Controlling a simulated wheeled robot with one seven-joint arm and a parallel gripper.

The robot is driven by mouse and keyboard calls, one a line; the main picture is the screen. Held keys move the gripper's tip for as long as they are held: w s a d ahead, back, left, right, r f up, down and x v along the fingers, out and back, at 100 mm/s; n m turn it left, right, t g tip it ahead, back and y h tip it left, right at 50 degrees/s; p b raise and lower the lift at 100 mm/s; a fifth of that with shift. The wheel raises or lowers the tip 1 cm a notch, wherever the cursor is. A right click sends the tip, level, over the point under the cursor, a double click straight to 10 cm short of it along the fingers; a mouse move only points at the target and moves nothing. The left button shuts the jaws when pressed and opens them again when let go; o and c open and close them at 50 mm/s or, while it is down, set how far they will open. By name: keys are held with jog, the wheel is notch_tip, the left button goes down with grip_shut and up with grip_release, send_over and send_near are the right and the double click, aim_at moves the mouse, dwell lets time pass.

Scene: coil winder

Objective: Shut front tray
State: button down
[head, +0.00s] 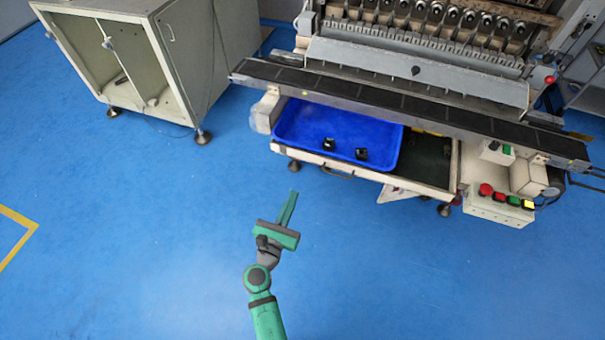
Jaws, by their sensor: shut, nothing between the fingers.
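The front tray (405,184) is a pull-out drawer under the front rail of the coil winder (420,70). It sticks out toward me, with its pale front edge and a dark handle (337,172) showing. A blue bin (300,122) lies in its left and middle part, with two small black parts inside. The rear of the tray is hidden under the rail. My gripper (292,194) is green, shut and empty. It is over the open floor, in front and to the left of the tray handle, apart from it.
A grey cabinet (190,50) on feet stands at the upper left. A control box (498,208) with coloured buttons hangs at the machine's right front. A long dark rail (400,105) overhangs the tray. The blue floor (130,240) in front is clear.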

aim_at(310, 158)
jog(key=x, duration=1.3)
jog(key=shift+w+d, duration=0.15)
jog(key=shift+w, duration=0.2)
